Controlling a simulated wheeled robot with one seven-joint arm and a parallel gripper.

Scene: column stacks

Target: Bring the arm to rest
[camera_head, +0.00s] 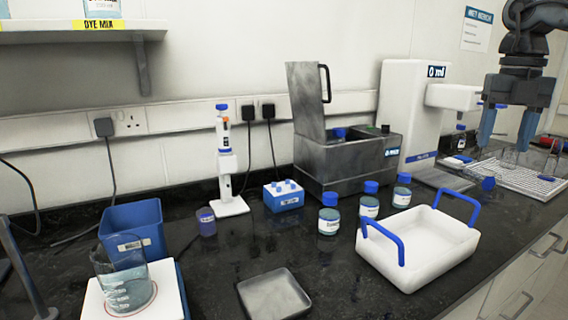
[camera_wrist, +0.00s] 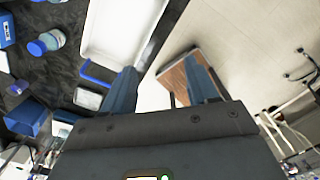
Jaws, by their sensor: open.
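My gripper (camera_head: 507,143) hangs at the upper right of the head view, fingers pointing down. Its two blue-grey fingers are spread apart with nothing between them. It appears in front of a white slotted rack (camera_head: 522,178) at the right end of the bench; how high it is above the bench is hard to tell. In the wrist view, the open fingers (camera_wrist: 165,85) reach past the bench edge, with pale floor and a brown wooden-topped thing (camera_wrist: 172,80) beyond. The white tray (camera_wrist: 118,28) shows up and left of the fingers.
A white tray with blue handles (camera_head: 415,250) stands at the bench front. Several blue-capped jars (camera_head: 329,222), a grey bath (camera_head: 345,160) and a tall white machine (camera_head: 402,105) stand behind it. A beaker (camera_head: 126,287) sits on a white plate at left. A shallow grey dish (camera_head: 273,296) lies front centre.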

